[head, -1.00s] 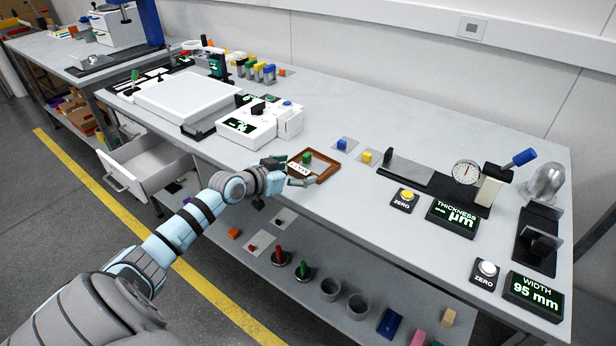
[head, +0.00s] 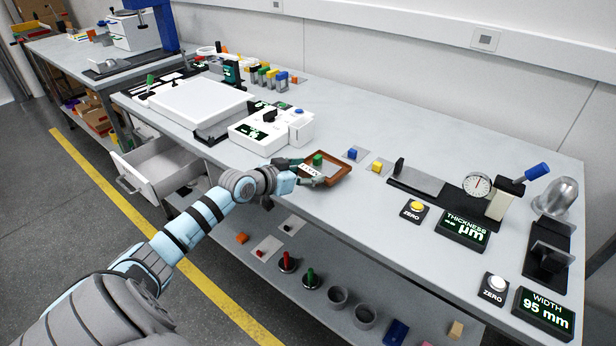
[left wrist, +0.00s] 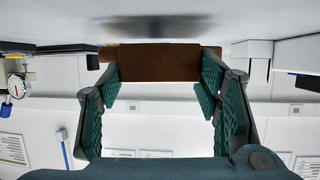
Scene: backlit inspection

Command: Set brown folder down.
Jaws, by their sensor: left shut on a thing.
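The brown folder (head: 340,171) is at the front edge of the bench, near its middle in the head view. In the left wrist view the folder's brown edge (left wrist: 165,63) lies between the two green finger pads of my left gripper (left wrist: 160,78). A dark shadow lies on the bench surface beyond it. I cannot tell whether the folder touches the bench. My right gripper is out of view.
A blue block (head: 353,153) and a yellow block (head: 377,167) stand just right of the folder. A white device (head: 272,128) stands to its left, and a dial gauge (head: 477,185) is farther right. The bench behind the folder is clear. An open drawer (head: 160,165) is below left.

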